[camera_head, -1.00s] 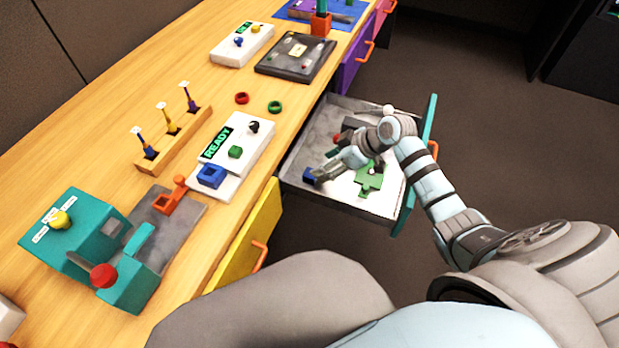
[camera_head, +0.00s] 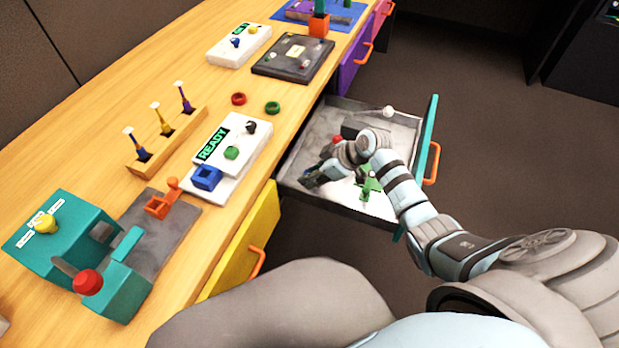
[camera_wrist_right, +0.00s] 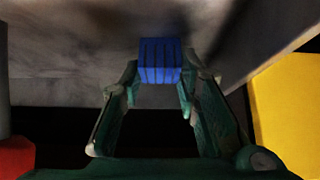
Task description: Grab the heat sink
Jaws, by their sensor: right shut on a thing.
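The heat sink, a blue finned block, shows in the right wrist view (camera_wrist_right: 160,62) between the fingertips of my right gripper (camera_wrist_right: 157,84). The gripper is shut on it. In the head view my right gripper (camera_head: 313,179) reaches down into the open drawer (camera_head: 350,209) at its left side, near the desk. There the block is hidden by the gripper. My left gripper is in neither view.
The drawer also holds a green piece (camera_head: 369,188), a white ball (camera_head: 388,112) and a partly hidden red item (camera_head: 338,139). A teal front panel (camera_head: 428,140) bounds its right side. On the desk beside it stands a white READY panel (camera_head: 236,135). A yellow drawer (camera_head: 243,244) is nearer.

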